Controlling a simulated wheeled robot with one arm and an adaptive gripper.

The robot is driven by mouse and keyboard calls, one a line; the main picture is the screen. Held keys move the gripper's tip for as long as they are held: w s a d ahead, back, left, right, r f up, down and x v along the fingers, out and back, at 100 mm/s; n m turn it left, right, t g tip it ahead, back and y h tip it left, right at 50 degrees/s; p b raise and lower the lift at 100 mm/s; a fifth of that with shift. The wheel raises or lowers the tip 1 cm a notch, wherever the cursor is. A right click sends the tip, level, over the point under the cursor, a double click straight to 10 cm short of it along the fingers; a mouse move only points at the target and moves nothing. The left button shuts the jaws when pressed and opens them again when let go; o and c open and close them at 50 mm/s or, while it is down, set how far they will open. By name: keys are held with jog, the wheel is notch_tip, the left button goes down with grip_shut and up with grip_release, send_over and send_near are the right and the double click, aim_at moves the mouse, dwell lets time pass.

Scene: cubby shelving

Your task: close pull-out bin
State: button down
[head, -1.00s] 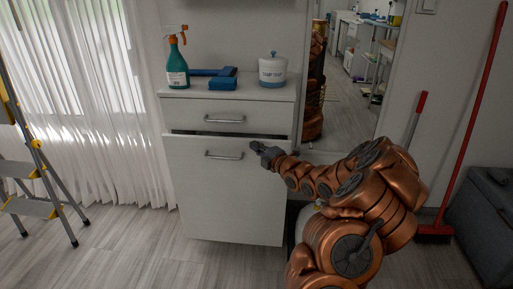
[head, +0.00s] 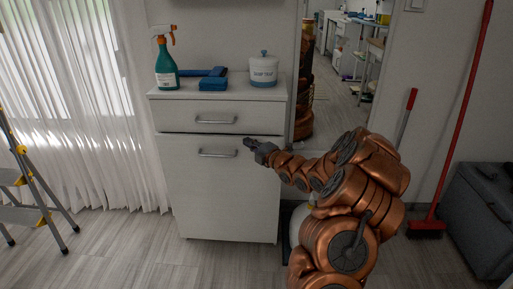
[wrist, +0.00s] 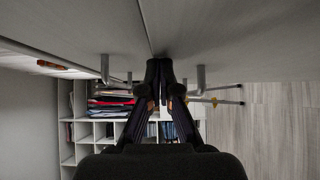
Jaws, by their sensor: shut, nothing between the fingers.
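The pull-out bin is the large white lower front (head: 222,195) of the cabinet, with a grey bar handle (head: 218,154) near its top. It looks nearly flush with the cabinet, with a thin dark line along its top edge. My gripper (head: 248,142) is at the bin's upper right, right of the handle, its fingers shut and empty. In the wrist view my gripper (wrist: 160,62) points at the seam between two white fronts, close to or touching them; I cannot tell which. A handle (wrist: 200,78) shows on each side of the fingers.
A white drawer (head: 215,117) is above the bin. On the cabinet top are a spray bottle (head: 166,62), a blue brush-like tool (head: 212,78) and a white-and-blue jar (head: 263,70). A step ladder (head: 25,180) stands left, a red broom (head: 428,225) right. The floor before the cabinet is open.

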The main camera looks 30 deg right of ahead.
jog(key=shift+s+a+f, duration=0.1)
dwell(0.3)
jog(key=s+b, duration=0.3)
jog(key=s, duration=1)
jog(key=b, duration=0.9)
send_near(214, 139)
jog(key=w+a, duration=0.2)
jog(key=a, duration=0.1)
jog(key=shift+w+d+b, duration=0.2)
jog(key=shift+w+d, duration=0.15)
jog(key=shift+w, duration=0.4)
jog(key=shift+w+d+b, duration=0.15)
jog(key=shift+w+d, duration=0.15)
jog(key=shift+w, duration=0.5)
jog(key=shift+w+d, duration=0.4)
